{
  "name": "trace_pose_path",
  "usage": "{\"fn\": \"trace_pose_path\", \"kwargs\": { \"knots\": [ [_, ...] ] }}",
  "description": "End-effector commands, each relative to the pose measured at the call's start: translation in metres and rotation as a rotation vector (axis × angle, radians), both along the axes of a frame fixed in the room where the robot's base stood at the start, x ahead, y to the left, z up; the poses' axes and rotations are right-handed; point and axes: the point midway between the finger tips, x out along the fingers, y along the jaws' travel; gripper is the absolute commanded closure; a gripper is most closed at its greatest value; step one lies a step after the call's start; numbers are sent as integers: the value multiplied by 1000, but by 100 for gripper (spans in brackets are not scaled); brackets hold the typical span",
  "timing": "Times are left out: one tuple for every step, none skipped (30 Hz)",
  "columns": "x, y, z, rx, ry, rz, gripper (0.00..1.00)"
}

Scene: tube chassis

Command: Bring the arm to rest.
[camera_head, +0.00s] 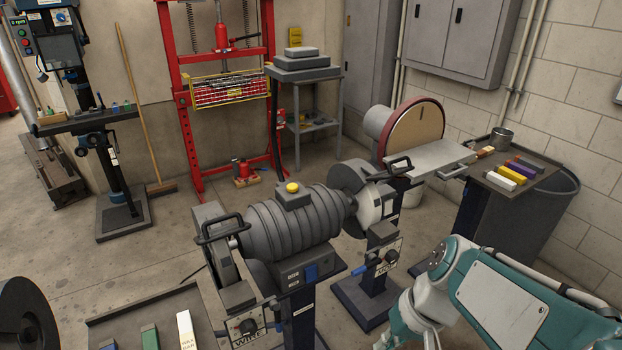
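My arm (500,300), teal and white, shows at the lower right. It reaches in from the right edge, bends at a joint near the picture's lower right, and runs down past the bottom edge. My gripper is out of the picture, so its state and anything in it are hidden. No part of the visible arm clearly touches anything.
A bench grinder (290,225) on a pedestal stands centre, left of my arm. A disc sander (415,135) and a dark cabinet (470,215) with coloured bars stand behind. A tray (130,312) with bars is lower left. A red press (182,100) stands at the back.

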Motion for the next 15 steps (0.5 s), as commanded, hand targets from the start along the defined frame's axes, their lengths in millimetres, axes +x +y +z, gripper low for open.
{"fn": "trace_pose_path", "kwargs": {
  "knots": [
    [-5, -3, 8, -49, -50, 1, 100],
    [-7, -5, 12, -79, -77, 0, 100],
    [-9, -8, 17, -117, -115, -4, 100],
    [-12, -11, 22, -145, -145, -8, 100],
    [-14, -13, 26, -173, -174, -12, 100],
    [-16, -17, 32, -207, -216, -18, 100],
    [-18, -19, 36, -232, -250, -23, 100],
    [-19, -21, 41, -256, -281, -28, 100],
    [-22, -24, 47, -284, -323, -36, 100],
    [-23, -27, 51, -303, -352, -42, 100],
    [-25, -28, 55, -319, -379, -47, 100],
    [-26, -31, 60, -338, -412, -54, 100],
    [-27, -32, 62, -350, -433, -58, 100],
    [-28, -33, 65, -360, -450, -63, 100],
    [-28, -35, 67, -370, -469, -67, 100]
  ]
}}
